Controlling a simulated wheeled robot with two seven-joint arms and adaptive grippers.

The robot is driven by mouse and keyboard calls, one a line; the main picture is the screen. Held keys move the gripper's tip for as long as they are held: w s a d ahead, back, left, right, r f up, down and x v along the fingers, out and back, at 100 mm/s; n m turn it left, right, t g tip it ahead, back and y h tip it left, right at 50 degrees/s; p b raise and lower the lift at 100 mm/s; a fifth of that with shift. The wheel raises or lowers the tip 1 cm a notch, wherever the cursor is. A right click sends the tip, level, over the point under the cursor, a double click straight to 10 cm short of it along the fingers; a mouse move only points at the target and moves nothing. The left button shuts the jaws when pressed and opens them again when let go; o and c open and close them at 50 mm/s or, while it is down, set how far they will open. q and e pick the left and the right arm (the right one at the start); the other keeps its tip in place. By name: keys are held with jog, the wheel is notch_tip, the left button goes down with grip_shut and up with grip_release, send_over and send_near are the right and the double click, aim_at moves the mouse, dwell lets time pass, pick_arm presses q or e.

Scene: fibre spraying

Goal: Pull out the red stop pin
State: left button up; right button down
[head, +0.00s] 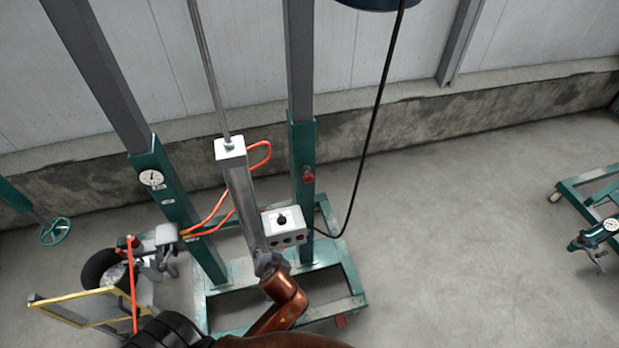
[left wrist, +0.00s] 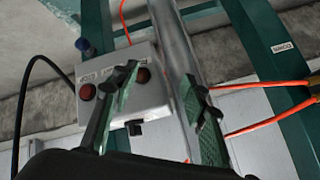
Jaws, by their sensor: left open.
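A red knob (head: 308,176), which looks like the stop pin, sits on the right green post (head: 303,150) of the stand in the head view. I cannot pick it out in the left wrist view. My left gripper (head: 268,262) is below and left of it in the picture, near the foot of the silver cylinder and apart from the knob. In the left wrist view the left gripper (left wrist: 160,80) has its two fingers spread, with nothing held between them. The cylinder and part of the control box show behind the fingers. My right gripper is not in view.
The control box (head: 283,226), with a black knob and red buttons, stands beside the silver cylinder (head: 243,195). Orange hoses (head: 213,212) and a black cable (head: 366,150) hang nearby. A yellow-edged cart (head: 75,308) is at lower left.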

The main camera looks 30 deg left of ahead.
pick_arm(q)
jog(key=w+d+r+n+t+y, duration=0.2)
jog(key=w+r+t+y, duration=0.1)
jog(key=w+r, duration=0.6)
jog(key=n+t+y, duration=0.1)
jog(key=t+y, duration=0.2)
send_near(310, 181)
jog(key=x, duration=0.4)
jog(key=shift+s+a+f, duration=0.1)
jog(key=shift+s+f, duration=0.05)
jog(key=shift+f, duration=0.25)
jog(key=shift+y, duration=0.3)
jog(key=x, duration=0.6)
jog(key=shift+w+r, duration=0.25)
jog(key=shift+r, duration=0.1)
jog(key=shift+w+a, duration=0.45)
jog(key=shift+a, duration=0.05)
jog(key=shift+c, duration=0.5)
grip_shut()
